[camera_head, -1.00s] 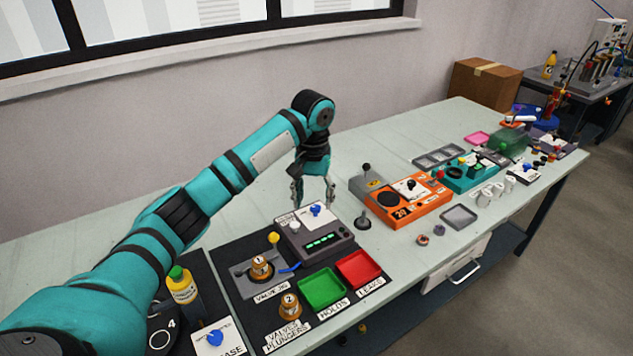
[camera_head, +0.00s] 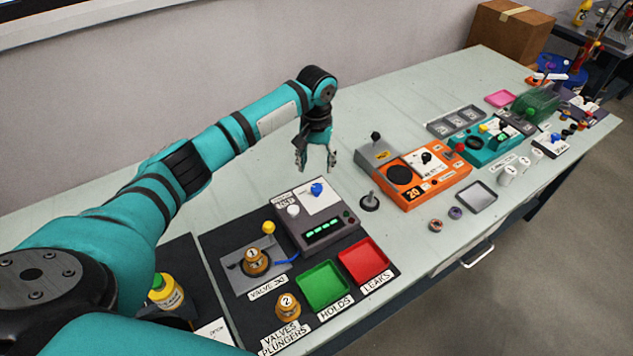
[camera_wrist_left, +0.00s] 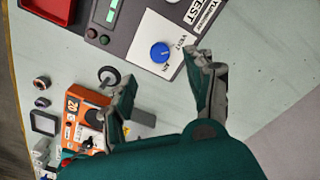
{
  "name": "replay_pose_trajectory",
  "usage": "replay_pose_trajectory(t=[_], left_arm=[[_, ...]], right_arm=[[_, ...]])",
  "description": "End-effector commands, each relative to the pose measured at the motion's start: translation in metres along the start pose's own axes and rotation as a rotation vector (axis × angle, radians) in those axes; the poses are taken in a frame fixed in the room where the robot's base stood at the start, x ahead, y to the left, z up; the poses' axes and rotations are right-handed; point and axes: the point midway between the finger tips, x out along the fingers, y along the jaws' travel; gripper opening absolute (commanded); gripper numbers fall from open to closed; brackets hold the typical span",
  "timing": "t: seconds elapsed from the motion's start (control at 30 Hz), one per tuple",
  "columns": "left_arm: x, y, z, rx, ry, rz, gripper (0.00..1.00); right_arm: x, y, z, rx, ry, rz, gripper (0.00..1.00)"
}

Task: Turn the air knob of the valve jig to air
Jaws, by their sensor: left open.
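The blue air knob (camera_head: 317,189) sits on a white plate atop the dark grey box (camera_head: 330,231) with green display bars. In the left wrist view the knob (camera_wrist_left: 159,52) has the labels VENT and AIR beside it; I cannot tell which one it points to. The VALVE JIG plate (camera_head: 238,280), holding a brass valve (camera_head: 256,262) marked 1, is in front of the box's left side. My left gripper (camera_head: 316,167) is open and empty, fingers down, above and behind the knob and apart from it. My right gripper is not in view.
A green tray (camera_head: 323,286) and red tray (camera_head: 363,261) lie in front of the box. A yellow-topped lever (camera_head: 268,228) and white knob (camera_head: 293,210) stand close by. An orange device (camera_head: 416,182) is to the right. The bench behind is clear.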

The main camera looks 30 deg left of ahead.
Motion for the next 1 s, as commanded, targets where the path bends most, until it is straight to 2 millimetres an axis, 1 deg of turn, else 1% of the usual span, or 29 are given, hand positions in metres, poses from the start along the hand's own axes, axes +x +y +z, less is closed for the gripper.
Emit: replay_pose_trajectory(t=[0.03, 0.2, 0.3, 0.4, 0.57, 0.7, 0.83, 0.87, 1.0], left_arm=[[0.012, 0.000, 0.001, 0.000, -0.004, -0.001, 0.55], [0.047, 0.000, 0.001, 0.000, -0.004, -0.001, 0.55], [0.064, 0.000, 0.001, 0.000, -0.003, -0.001, 0.55], [0.077, 0.000, 0.001, 0.000, -0.002, 0.000, 0.55], [0.087, 0.000, 0.000, 0.001, -0.001, 0.000, 0.55], [0.089, 0.001, 0.000, 0.001, 0.000, 0.001, 0.55], [0.089, 0.000, 0.000, 0.001, 0.000, 0.001, 0.55], [0.088, 0.000, 0.000, 0.001, 0.000, 0.001, 0.54], [0.088, 0.000, 0.000, 0.001, 0.000, 0.000, 0.35]], right_arm=[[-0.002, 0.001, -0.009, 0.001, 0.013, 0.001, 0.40], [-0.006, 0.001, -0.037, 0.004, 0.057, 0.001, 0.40], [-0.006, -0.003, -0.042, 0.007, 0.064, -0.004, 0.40], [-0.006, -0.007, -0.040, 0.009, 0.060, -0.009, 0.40], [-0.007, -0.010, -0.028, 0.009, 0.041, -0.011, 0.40], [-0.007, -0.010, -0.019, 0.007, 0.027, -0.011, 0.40], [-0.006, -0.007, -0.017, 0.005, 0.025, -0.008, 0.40], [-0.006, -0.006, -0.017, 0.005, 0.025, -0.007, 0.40], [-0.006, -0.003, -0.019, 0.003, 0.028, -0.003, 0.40]])
